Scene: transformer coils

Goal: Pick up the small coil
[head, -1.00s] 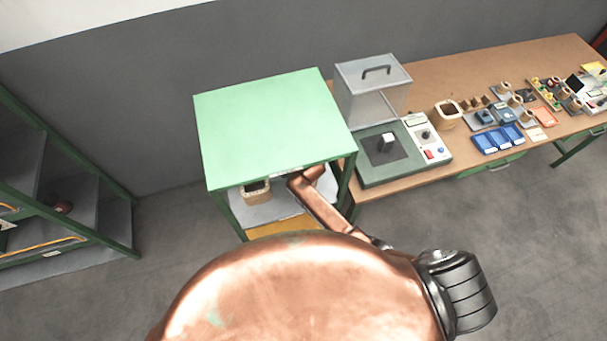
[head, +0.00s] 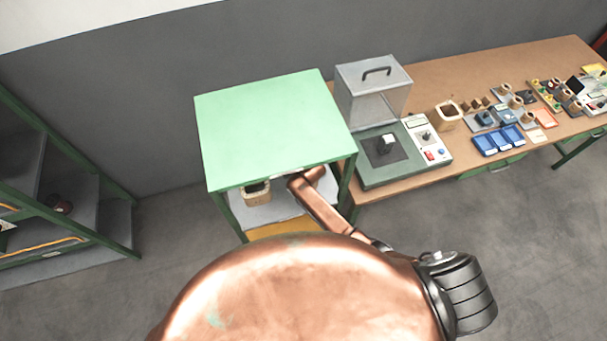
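A tan, square coil-like ring with a dark opening (head: 257,193) sits on the shelf under the green top of the stand, partly hidden by the top's front edge. A similar, larger-looking tan coil (head: 447,115) stands on the brown bench, right of the test device. Several smaller tan coils, one of them here (head: 503,89), are farther right on the bench. I cannot tell which one is the small coil. One copper arm of mine reaches under the front edge of the green top, right of the shelf coil. Neither gripper is visible.
The green-topped stand (head: 270,125) has an empty top. Beside it on the bench (head: 440,75) are a clear box with a handle (head: 372,88), a test device (head: 385,160) and blue trays (head: 498,139). A green-framed shelf rack (head: 115,215) is at left. Grey floor is open at right.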

